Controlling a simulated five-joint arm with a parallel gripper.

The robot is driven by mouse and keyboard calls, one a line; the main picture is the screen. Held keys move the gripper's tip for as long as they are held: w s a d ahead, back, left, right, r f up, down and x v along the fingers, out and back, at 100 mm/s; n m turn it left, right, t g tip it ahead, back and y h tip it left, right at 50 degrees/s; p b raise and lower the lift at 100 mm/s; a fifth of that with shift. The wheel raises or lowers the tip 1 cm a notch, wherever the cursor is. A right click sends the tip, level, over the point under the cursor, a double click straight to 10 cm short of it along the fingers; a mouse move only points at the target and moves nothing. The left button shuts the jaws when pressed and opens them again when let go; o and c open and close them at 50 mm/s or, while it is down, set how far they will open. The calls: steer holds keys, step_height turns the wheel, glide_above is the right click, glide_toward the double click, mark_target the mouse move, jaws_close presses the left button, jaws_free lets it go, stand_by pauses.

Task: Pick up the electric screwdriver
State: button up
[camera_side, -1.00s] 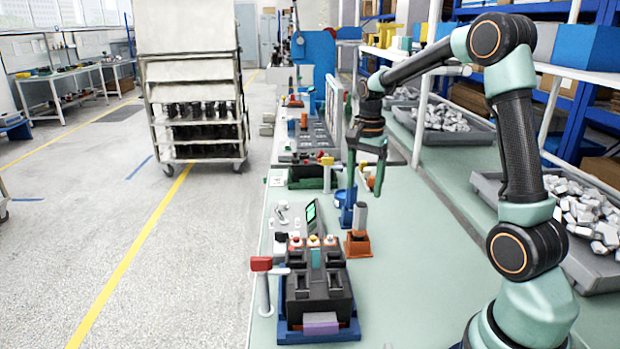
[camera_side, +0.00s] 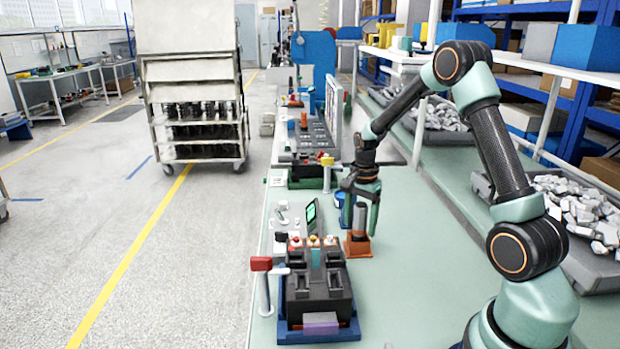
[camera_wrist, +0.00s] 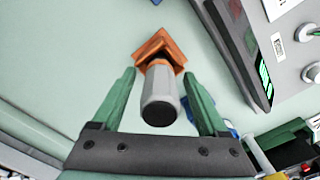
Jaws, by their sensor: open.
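The electric screwdriver (camera_side: 360,217) stands upright in an orange holder (camera_side: 357,246) on the green bench. In the wrist view the screwdriver (camera_wrist: 160,96) shows its grey body and dark round end, with the orange holder (camera_wrist: 158,47) beyond it. My gripper (camera_side: 359,219) is open, with one green finger on each side of the screwdriver. In the wrist view my gripper's fingers (camera_wrist: 163,88) flank the body with gaps on both sides. I see no contact.
A red-topped post (camera_side: 261,280) stands at the bench's left edge. Bench to the right (camera_side: 415,260) is clear.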

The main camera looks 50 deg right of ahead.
steer(key=shift+f, duration=0.55)
jaws_close()
steer(key=shift+r, duration=0.15)
step_height(320, 180, up, 19)
steer(key=w+a+n, duration=0.2)
steer(key=a+n, duration=0.4)
steer(key=a, duration=0.9)
steer(key=shift+a+f, duration=0.2)
steer(key=shift+a, duration=0.15)
